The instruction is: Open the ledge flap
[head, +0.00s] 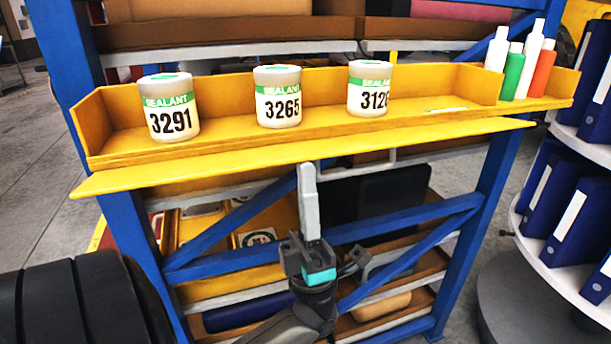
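The ledge flap (300,152) is a long yellow board along the front lower edge of the yellow ledge (222,131). It lies about level and juts out toward me. A light grey upright bar (308,200) shows below the middle of the flap, its top close to the flap's front edge. My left gripper (311,246), dark with a teal patch, is below the flap at the lower end of this bar. Its fingers overlap the bar's end, and I cannot tell whether they grip it. My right gripper is not in view.
Blue rack posts (490,190) and braces surround the lower shelves. A round stand with blue binders (560,210) is at right.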

